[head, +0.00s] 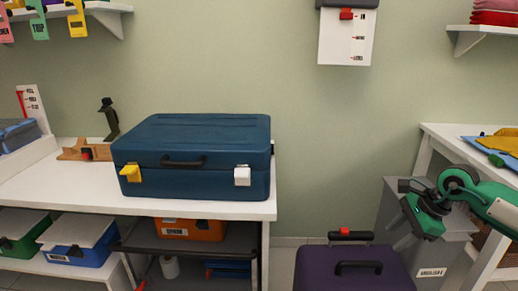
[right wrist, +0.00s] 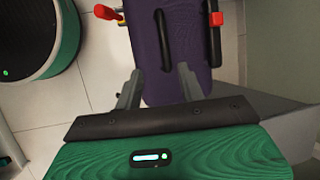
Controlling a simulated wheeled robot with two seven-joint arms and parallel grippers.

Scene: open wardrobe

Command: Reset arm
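My right gripper (head: 402,233) hangs at the right of the head view, on a green and grey arm coming in from the right edge. In the right wrist view its two grey fingers (right wrist: 160,72) stand apart with nothing held between them. A purple suitcase (head: 350,275) with a dark handle is on the floor below and left of it. The suitcase (right wrist: 181,20) also shows beyond the fingers in the wrist view; I cannot tell the exact gap. My left gripper is not in view.
A closed blue suitcase (head: 205,140) with one yellow and one white latch lies on the white table (head: 50,190). A grey bin (head: 450,255) stands close to the right gripper, beside a white side table (head: 435,128). The wall between the tables is clear at mid height.

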